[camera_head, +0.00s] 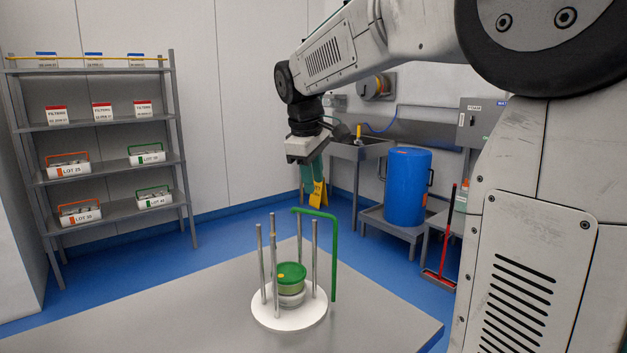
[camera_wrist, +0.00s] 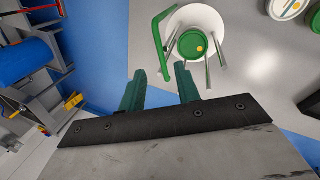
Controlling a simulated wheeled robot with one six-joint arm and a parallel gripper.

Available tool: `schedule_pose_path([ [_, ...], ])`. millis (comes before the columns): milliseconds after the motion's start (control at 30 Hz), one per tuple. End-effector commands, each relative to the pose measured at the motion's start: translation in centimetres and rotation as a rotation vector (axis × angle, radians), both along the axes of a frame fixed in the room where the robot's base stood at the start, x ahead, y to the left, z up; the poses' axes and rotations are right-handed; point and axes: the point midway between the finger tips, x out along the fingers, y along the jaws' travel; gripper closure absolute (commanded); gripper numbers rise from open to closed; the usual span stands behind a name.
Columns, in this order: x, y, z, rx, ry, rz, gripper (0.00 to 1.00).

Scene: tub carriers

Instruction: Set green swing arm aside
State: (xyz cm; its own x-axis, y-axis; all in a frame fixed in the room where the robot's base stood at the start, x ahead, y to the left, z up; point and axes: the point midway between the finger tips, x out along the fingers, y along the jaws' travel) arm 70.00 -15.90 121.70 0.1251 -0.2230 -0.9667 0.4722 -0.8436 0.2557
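The green swing arm (camera_head: 334,255) is a bent bar. It stands upright at the right of a white round carrier base (camera_head: 268,318) on the table, and its top reaches left over the carrier's back. Several grey posts ring a tub with a green lid (camera_head: 292,271) and a yellow dot. The swing arm also shows in the wrist view (camera_wrist: 158,42), left of the lid (camera_wrist: 191,45). My gripper (camera_head: 312,185) is above and behind the carrier, fingers down. Its teal fingers (camera_wrist: 160,68) are apart and empty, with one end of the bar between them in the picture; I see no contact.
The grey table (camera_head: 150,310) is clear left of the carrier. In the wrist view, white round items (camera_wrist: 286,8) and a dark object (camera_wrist: 310,103) lie to the right. A shelf rack (camera_head: 110,127) stands behind left, a blue barrel (camera_head: 406,187) behind right.

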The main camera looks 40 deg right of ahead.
Motion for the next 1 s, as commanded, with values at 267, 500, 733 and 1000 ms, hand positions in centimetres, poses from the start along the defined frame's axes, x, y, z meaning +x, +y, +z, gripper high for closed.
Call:
schedule_pose_path([
  [267, 0.6, 3.0, 1.5, -0.02, 0.004, 0.157, 1.0],
  [500, 0.2, 5.4, 3.7, -0.107, 0.144, 0.755, 1.0],
  [733, -0.4, 6.0, 4.8, -0.175, 0.289, 1.293, 1.0],
  [1000, -0.6, 5.9, 4.4, -0.194, 0.353, 1.51, 1.0],
])
